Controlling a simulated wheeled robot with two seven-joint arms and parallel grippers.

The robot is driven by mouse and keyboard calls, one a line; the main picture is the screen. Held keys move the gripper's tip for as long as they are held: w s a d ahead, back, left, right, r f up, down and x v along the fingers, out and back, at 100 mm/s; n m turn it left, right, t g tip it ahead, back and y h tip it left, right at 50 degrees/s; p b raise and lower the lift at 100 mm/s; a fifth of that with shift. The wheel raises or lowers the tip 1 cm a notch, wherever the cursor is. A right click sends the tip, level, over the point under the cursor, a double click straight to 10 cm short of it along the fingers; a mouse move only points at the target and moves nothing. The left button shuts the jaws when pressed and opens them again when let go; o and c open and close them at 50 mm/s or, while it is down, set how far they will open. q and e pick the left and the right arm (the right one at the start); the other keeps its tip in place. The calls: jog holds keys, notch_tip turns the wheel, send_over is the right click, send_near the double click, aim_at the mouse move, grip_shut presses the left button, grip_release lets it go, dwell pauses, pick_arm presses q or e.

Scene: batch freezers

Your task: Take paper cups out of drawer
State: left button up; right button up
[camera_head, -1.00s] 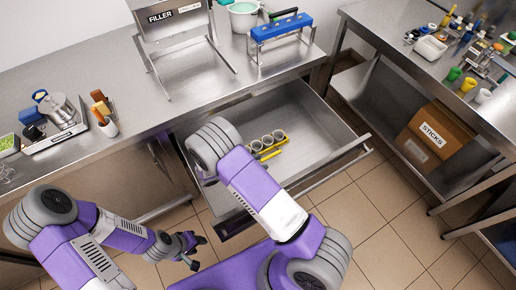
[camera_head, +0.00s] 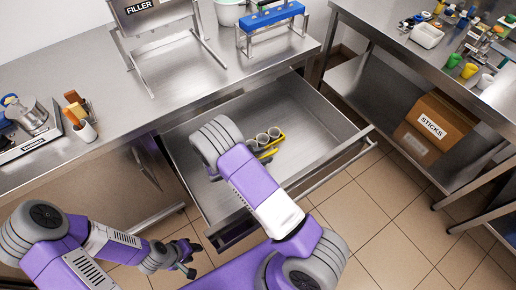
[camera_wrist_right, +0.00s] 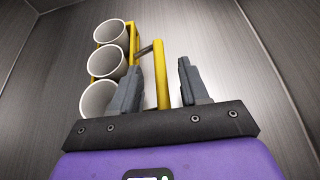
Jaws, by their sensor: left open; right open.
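The open metal drawer (camera_head: 310,125) holds white paper cups (camera_head: 262,138) standing in a row in a yellow holder (camera_head: 268,153). In the right wrist view, three cups (camera_wrist_right: 108,64) show from above in the holder (camera_wrist_right: 103,33), at the left. Its yellow handle bar (camera_wrist_right: 161,80) runs between the fingers of my right gripper (camera_wrist_right: 160,72), which is open; I cannot tell whether either finger touches the bar. In the head view my right forearm hides that gripper. My left gripper (camera_head: 187,260) is open and empty, low over the floor outside the drawer.
The steel counter (camera_head: 185,85) above the drawer bears the filler stand (camera_head: 150,20) and a blue-topped rack (camera_head: 272,16). A side table at right has a sticks box (camera_head: 436,125) on its lower shelf. The drawer floor right of the cups is clear.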

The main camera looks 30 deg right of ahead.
jog(key=shift+d+f, duration=0.1)
jog(key=shift+d, duration=0.05)
jog(key=shift+c, duration=0.3)
grip_shut()
